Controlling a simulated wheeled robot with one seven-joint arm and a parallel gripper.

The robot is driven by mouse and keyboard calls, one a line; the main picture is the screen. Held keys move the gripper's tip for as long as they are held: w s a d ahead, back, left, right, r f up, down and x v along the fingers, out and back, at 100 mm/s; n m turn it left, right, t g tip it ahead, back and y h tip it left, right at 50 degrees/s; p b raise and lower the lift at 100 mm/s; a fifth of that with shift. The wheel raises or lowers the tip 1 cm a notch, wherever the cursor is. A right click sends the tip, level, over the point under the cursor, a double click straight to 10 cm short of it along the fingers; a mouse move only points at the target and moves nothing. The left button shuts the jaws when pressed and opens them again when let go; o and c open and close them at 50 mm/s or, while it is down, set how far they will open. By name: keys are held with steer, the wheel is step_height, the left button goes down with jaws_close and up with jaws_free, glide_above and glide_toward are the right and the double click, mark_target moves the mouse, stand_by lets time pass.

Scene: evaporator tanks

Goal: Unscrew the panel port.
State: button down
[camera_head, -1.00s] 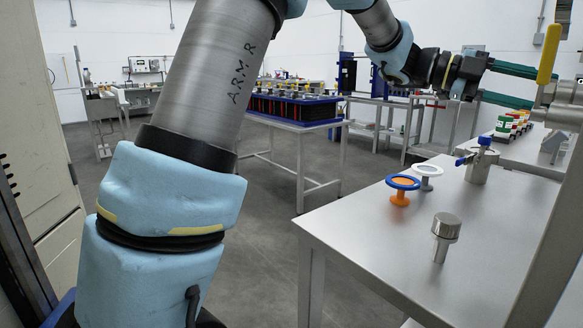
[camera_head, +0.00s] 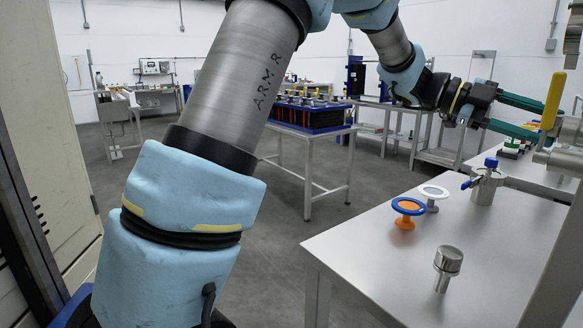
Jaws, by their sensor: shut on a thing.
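The panel port (camera_head: 568,130) is a round grey metal fitting at the right edge, partly cut off by the frame. A yellow handle (camera_head: 553,100) stands upright in front of it. My gripper (camera_head: 541,122) reaches in from the left with its two long green fingers spread around the port's near end. It is shut on the port. The fingertips are partly hidden by the handle and fitting, so the exact contact does not show.
A steel table (camera_head: 385,262) stands below, bearing a blue-ringed orange piece (camera_head: 406,223), a white-ringed piece (camera_head: 433,193), a metal knob-headed plug (camera_head: 447,262) and a blue-handled valve (camera_head: 485,185). Another table holds a blue tray (camera_head: 312,128). A beige cabinet (camera_head: 55,150) stands at left.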

steer(key=shift+d+r+n+y+p, duration=0.15)
steer(key=shift+n+y+p, duration=0.35)
steer(key=shift+p, duration=1.7)
steer(key=shift+a+r+n+y+p, duration=0.1)
steer(key=shift+r+n+y+p, duration=0.4)
steer(key=shift+p, duration=1.65)
steer(key=shift+f+n+p, duration=0.5)
steer(key=shift+p, duration=0.05)
steer(key=shift+r+p, duration=0.25)
steer(key=shift+p, duration=0.65)
steer(key=n+g+y+p, duration=0.1)
steer(key=n+p, duration=0.1)
steer(key=p, duration=0.6)
steer(key=shift+w+d+n+p, duration=0.1)
steer(key=shift+n+p, duration=0.3)
steer(key=shift+y+p, duration=0.4)
steer(key=shift+p, duration=0.35)
steer(key=shift+f+n, duration=0.2)
steer(key=shift+n, duration=0.2)
